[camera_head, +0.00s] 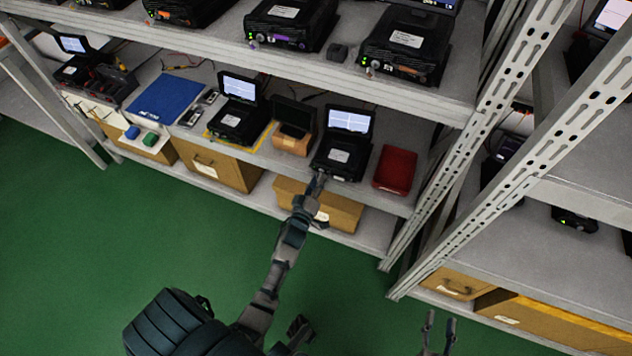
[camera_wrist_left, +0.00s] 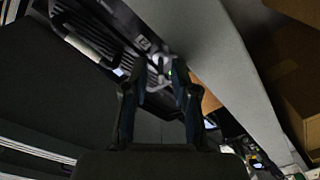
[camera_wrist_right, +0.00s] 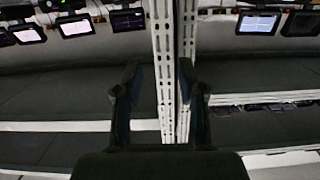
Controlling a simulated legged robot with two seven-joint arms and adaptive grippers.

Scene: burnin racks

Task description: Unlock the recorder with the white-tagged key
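A black recorder (camera_head: 339,157) with its lit screen (camera_head: 348,121) raised stands near the right end of the middle shelf. My left gripper (camera_head: 320,178) is at its front lower-left edge. In the left wrist view its fingers (camera_wrist_left: 159,70) are apart. A dark ribbed device front (camera_wrist_left: 120,45) with a small green light lies just beyond them; contact cannot be told. My right gripper (camera_head: 438,320) is open and empty, low in front of the rack post, and its spread fingers show in the right wrist view (camera_wrist_right: 159,75). I cannot make out a white-tagged key.
A red tray (camera_head: 395,170) is right of the recorder. Another open recorder (camera_head: 237,120), a blue mat (camera_head: 165,97) and a green block (camera_head: 151,139) are to the left. Cardboard boxes (camera_head: 215,166) sit below. Perforated posts (camera_head: 480,150) stand right. The green floor is clear.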

